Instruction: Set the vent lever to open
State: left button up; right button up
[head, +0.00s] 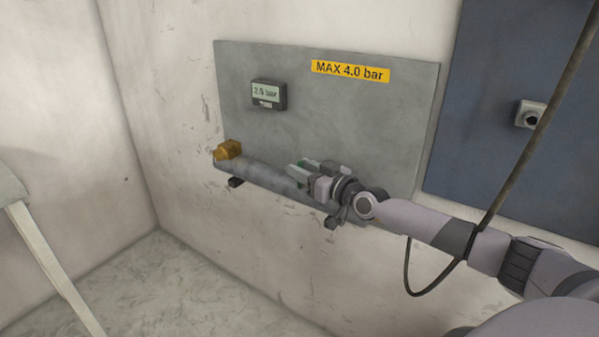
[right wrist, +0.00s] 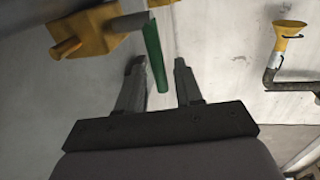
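A green lever (right wrist: 156,55) shows in the right wrist view, running from a metal stem at the top down between my right gripper's two fingers, closer to the left finger. A yellow valve body (right wrist: 97,32) is at the stem's left end. In the head view only a bit of green shows at my right gripper (head: 303,170), which hides most of the lever in front of the pipe (head: 258,176). My right gripper (right wrist: 158,75) is open, with a gap beside the lever; contact with the left finger cannot be told. My left gripper is not in view.
A grey panel (head: 350,120) carries a small display (head: 268,95) and a yellow "MAX 4.0 bar" label (head: 350,71). A yellow fitting (head: 228,150) caps the pipe's left end. A yellow funnel (right wrist: 288,35) on a pipe is at the right wrist view's right. A cable (head: 535,130) hangs at right.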

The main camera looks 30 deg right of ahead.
jog(key=shift+w+a, duration=0.15)
jog(key=shift+w, duration=0.45)
grip_shut()
jog(key=shift+b, duration=0.3)
